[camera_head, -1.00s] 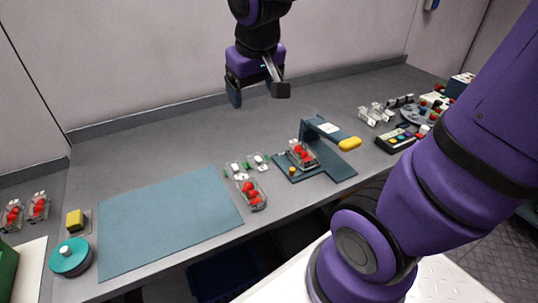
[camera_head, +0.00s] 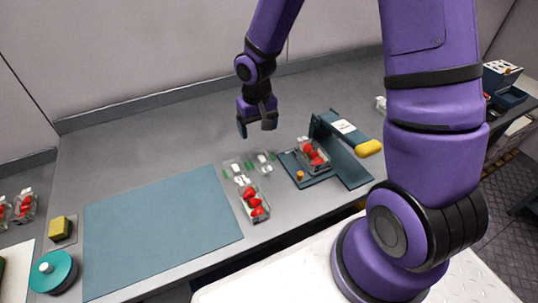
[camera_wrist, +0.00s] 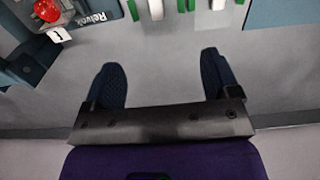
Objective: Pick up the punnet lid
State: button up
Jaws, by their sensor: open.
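The clear punnet lids, with white and green parts, lie flat on the grey bench; one lid (camera_head: 263,158) is at the right of the group and another (camera_head: 234,167) at the left. Their outlines are hard to make out. White and green pieces (camera_wrist: 156,9) also show at the top edge of the wrist view, partly cut off. My gripper (camera_head: 256,125) is open and empty, pointing down above the bench behind the lids. In the wrist view its two fingers (camera_wrist: 162,62) are wide apart with only bare bench between them.
A punnet of red berries (camera_head: 254,204) stands in front of the lids. To the right is a dark blue fixture (camera_head: 350,160) with a yellow handle (camera_head: 368,148), holding another berry punnet (camera_head: 311,154). A blue-green mat (camera_head: 160,225) lies left. Bench behind the lids is clear.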

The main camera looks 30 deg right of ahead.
aim_at(260, 154)
jog(key=shift+d+f, duration=0.15)
jog(key=shift+f, duration=5.55)
jog(key=shift+c, duration=0.2)
jog(key=c, duration=0.7)
